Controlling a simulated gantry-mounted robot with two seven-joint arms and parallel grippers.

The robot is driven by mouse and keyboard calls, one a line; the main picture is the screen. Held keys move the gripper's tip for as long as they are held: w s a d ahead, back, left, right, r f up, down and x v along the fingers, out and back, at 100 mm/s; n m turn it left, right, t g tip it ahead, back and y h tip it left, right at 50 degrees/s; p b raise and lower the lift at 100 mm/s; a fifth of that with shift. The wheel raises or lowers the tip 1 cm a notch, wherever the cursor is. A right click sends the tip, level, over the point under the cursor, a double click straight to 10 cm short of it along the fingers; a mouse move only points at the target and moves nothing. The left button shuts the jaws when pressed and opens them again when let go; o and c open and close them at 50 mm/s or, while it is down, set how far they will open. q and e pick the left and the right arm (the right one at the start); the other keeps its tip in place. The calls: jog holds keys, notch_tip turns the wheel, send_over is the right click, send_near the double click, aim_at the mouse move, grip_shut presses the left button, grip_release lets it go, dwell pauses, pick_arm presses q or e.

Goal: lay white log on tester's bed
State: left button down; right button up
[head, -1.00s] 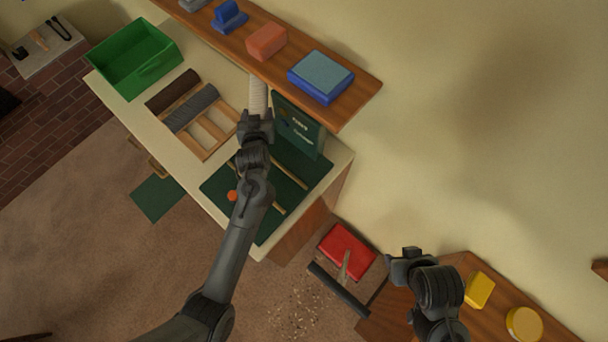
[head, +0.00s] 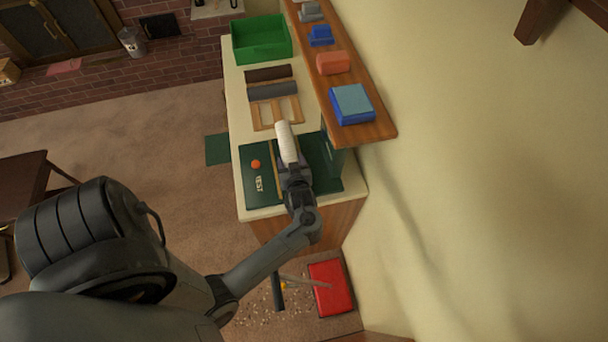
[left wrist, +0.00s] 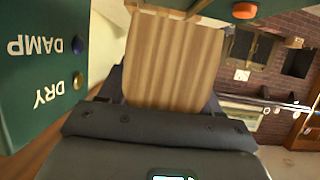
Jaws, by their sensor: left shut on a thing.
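My left gripper (head: 292,170) is shut on the near end of the white log (head: 286,142) in the head view. The log points away toward the wooden rack. It lies over the far part of the tester's green base (head: 262,200); I cannot tell whether it touches the bed. In the left wrist view, the log (left wrist: 173,62) looks pale tan and ridged, between the jaws. The tester's upright panel (left wrist: 40,75) there reads DAMP and DRY, beside a blue and a yellowish lamp. The gripper hides part of the bed. My right gripper is out of view.
A wooden rack (head: 263,116) holds a brown log (head: 268,73) and a grey log (head: 273,91). A green bin (head: 262,40) stands at the counter's far end. A shelf (head: 376,130) with several blocks overhangs the right side. A red dustpan (head: 331,288) lies on the floor.

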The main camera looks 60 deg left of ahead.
pick_arm(q)
notch_tip(320, 180, down, 4)
jog(key=shift+s+a+f, duration=0.1)
jog(key=shift+s+a, duration=0.05)
jog(key=shift+f+b, duration=0.3)
jog(key=shift+f, duration=1.25)
jog(key=shift+c, duration=1)
grip_release()
jog(key=shift+f, duration=0.15)
